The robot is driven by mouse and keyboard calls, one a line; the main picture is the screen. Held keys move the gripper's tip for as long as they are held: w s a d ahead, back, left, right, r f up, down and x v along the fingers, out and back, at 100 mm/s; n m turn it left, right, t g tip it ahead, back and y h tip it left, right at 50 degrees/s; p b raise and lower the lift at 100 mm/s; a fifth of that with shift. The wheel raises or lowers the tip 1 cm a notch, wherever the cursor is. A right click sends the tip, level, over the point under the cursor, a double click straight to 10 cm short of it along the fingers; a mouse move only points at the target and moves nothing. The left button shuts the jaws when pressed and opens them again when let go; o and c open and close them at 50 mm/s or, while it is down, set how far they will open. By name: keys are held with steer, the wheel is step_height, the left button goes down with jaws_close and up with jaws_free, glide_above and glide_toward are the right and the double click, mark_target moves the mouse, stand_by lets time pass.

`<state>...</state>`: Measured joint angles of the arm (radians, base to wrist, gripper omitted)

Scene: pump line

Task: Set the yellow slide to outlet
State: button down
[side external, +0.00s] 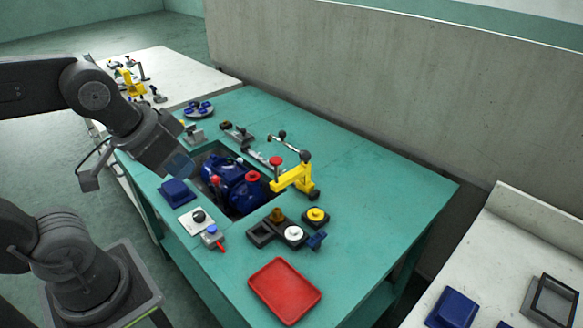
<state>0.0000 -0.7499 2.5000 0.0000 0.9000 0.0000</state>
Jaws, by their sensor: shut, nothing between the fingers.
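The bright yellow piece (293,179) with dark ends stands at the right edge of the pump recess in the green table. I cannot tell for sure whether it is the slide, and no outlet mark is readable. A round yellow knob (316,214) sits on a dark block nearer the front. The blue pump (235,182) with red caps lies in the recess. My gripper (181,168) is above the recess's left side, left of the yellow piece and apart from it. It is shut and empty; its fingertips are hard to make out.
A red tray (285,291) lies at the front of the table. A blue block (177,192) and a white switch plate (196,220) are left of the recess. Dark rail fittings (237,133) stand behind it. The table's right side is clear.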

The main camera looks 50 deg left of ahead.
stand_by(0.3)
steer(key=c, duration=1.6)
jaws_free()
steer(key=shift+w+r, duration=0.3)
steer(key=o, duration=0.4)
steer(key=shift+n+g, duration=0.3)
steer(key=shift+g, duration=0.3)
steer(key=w+r, duration=0.1)
steer(key=w, duration=0.1)
steer(key=w+r, duration=0.1)
steer(key=w, duration=0.1)
steer(key=w+r, duration=0.1)
steer(key=w, duration=0.2)
steer(key=shift+a+r, duration=0.25)
steer(key=shift+a, duration=0.1)
steer(key=o, duration=0.4)
steer(key=shift+n+g, duration=0.4)
steer(key=shift+g, duration=0.3)
steer(key=w, duration=0.3)
steer(key=w+a+r, duration=0.1)
steer(key=w, duration=0.5)
steer(key=shift+w+a+r, duration=0.15)
steer(key=shift+w, duration=0.25)
steer(key=n+g, duration=0.2)
steer(key=g, duration=0.1)
glide_above(306, 152)
step_height(306, 152, down, 11)
step_height(306, 152, down, 14)
steer(key=shift+r, duration=0.2)
steer(key=shift+c, duration=0.2)
